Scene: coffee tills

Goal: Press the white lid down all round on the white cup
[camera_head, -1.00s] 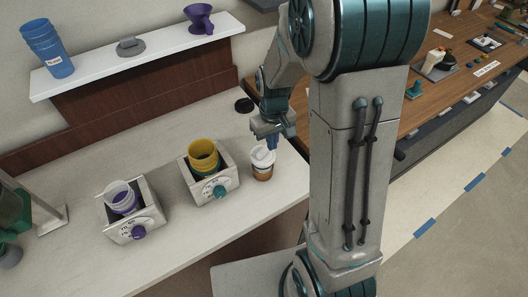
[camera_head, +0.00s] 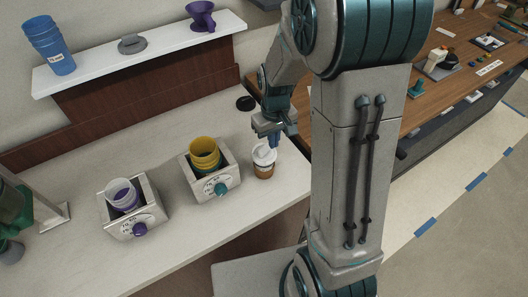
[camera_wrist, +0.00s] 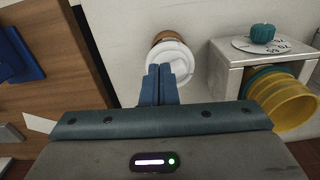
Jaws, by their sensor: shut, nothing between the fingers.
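The white cup (camera_head: 264,173), with a brown band round it, stands upright on the pale counter near its right end. The white lid (camera_head: 260,157) sits on top of it; I cannot tell whether its rim is seated all round. In the wrist view, the lid (camera_wrist: 176,56) lies just beyond my fingertips, with the cup's brown side (camera_wrist: 164,37) showing past it. My gripper (camera_head: 272,146) is shut and empty, its fingers pointing down over the lid. In the wrist view, the fingertips (camera_wrist: 159,70) overlap the lid's near edge, hiding part of it. Contact is unclear.
A metal dispenser box with yellow cups (camera_head: 204,152) and a teal knob stands just left of the cup. Another box with whitish and purple cups (camera_head: 122,194) is farther left. A black disc (camera_head: 245,103) lies behind. The counter's front edge is close by.

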